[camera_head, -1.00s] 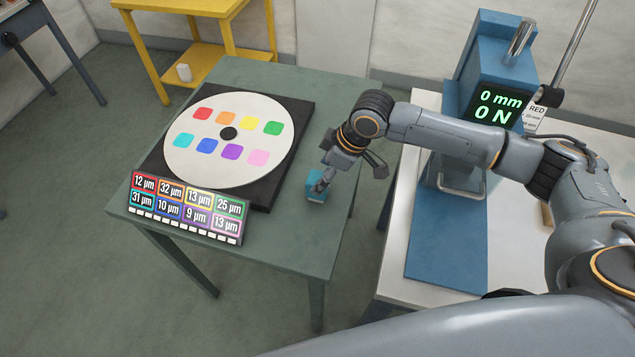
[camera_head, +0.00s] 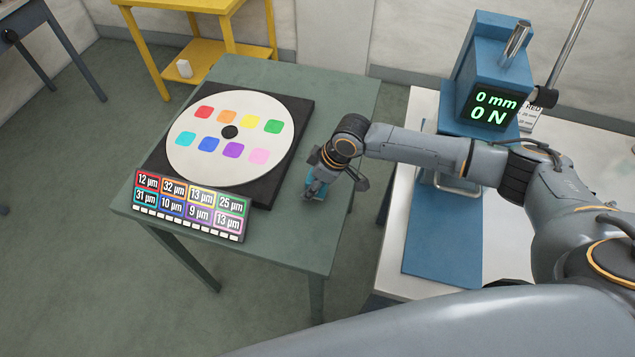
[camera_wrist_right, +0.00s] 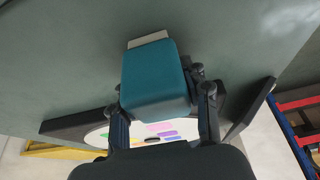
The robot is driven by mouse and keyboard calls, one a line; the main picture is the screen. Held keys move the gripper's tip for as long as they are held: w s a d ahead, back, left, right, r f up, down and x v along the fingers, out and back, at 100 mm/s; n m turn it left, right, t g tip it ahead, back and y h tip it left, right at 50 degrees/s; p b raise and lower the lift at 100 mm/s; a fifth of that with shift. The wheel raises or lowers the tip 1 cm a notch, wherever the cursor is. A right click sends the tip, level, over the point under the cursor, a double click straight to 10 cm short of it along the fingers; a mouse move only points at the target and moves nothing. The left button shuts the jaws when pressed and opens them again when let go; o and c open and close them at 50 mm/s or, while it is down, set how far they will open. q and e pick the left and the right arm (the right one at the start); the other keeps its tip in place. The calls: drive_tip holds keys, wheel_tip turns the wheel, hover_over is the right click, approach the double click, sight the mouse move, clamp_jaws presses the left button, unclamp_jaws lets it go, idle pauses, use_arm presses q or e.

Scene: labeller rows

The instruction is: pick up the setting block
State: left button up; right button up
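The setting block is a small teal block (camera_head: 317,192) on the right part of the green table, mostly covered by my right gripper (camera_head: 315,186) in the head view. In the right wrist view the block (camera_wrist_right: 155,80) is large and central, with a pale strip at its far end. The fingers of my right gripper (camera_wrist_right: 160,95) stand on both sides of it, very close to its sides. Whether they press on it is unclear. The block appears to be at the tabletop. My left gripper is not in view.
A white disc (camera_head: 190,155) with coloured patches lies on a black base left of the block. A label board (camera_head: 190,206) with thickness values stands at the green table's (camera_head: 285,240) front edge. A blue press (camera_head: 490,70) showing 0 mm and 0 N stands at right.

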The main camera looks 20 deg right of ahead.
drive_tip(key=c, duration=0.7)
drive_tip(key=shift+w+r+b, duration=0.1)
drive_tip(key=shift+r+b, duration=0.3)
drive_tip(key=shift+r, duration=0.05)
drive_tip(key=r, duration=0.1)
drive_tip(key=r+b, duration=0.1)
drive_tip(key=shift+s+r, duration=0.3)
drive_tip(key=shift+r, duration=0.1)
drive_tip(key=s+d+r+b, duration=0.2)
drive_tip(key=s+r+b, duration=0.1)
drive_tip(key=s+r, duration=0.6)
drive_tip(key=s, duration=0.4)
drive_tip(key=shift+s+d+r, duration=0.15)
drive_tip(key=shift+s+r, duration=0.05)
